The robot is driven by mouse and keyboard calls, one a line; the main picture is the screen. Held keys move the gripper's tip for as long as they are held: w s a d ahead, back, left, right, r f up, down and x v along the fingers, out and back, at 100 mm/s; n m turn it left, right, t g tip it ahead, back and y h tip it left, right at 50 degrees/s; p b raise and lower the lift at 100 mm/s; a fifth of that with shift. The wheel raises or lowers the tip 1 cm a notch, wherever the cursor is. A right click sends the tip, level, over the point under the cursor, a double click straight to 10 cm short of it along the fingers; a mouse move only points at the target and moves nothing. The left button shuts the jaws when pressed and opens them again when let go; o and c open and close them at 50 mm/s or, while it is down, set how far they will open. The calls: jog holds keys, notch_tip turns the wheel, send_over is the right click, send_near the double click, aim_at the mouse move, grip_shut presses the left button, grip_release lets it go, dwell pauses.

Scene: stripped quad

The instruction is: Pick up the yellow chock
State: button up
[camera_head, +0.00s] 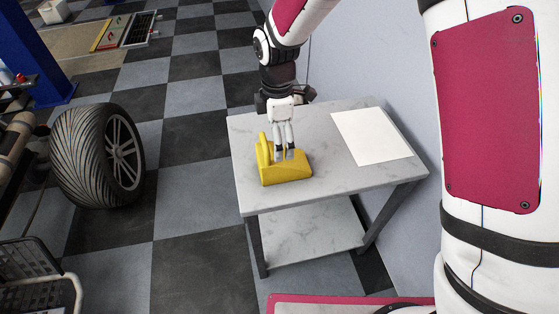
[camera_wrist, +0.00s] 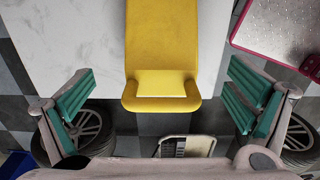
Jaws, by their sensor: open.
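The yellow chock (camera_head: 287,173) sits near the front left part of the small grey marble-topped table (camera_head: 330,185), with its raised handle at the left. My gripper (camera_head: 284,155) is directly above and over the chock in the head view, fingers pointing down. In the wrist view the chock (camera_wrist: 165,45) runs from the top edge to the middle, its handle end (camera_wrist: 160,97) lying between the two teal finger pads. My gripper (camera_wrist: 160,100) is open, with a clear gap on each side of the chock. Whether the fingertips touch the chock in the head view I cannot tell.
A white sheet (camera_head: 371,136) lies on the table's right half. A wall (camera_head: 385,60) stands close behind and right of the table. A tyre (camera_head: 97,155) stands on the checkered floor at left, near a grey basket (camera_head: 35,275). Floor between tyre and table is free.

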aim_at(284, 155)
jog(key=shift+f, duration=3.95)
jog(key=c, duration=1.7)
jog(key=shift+o, duration=0.2)
jog(key=shift+r, duration=0.1)
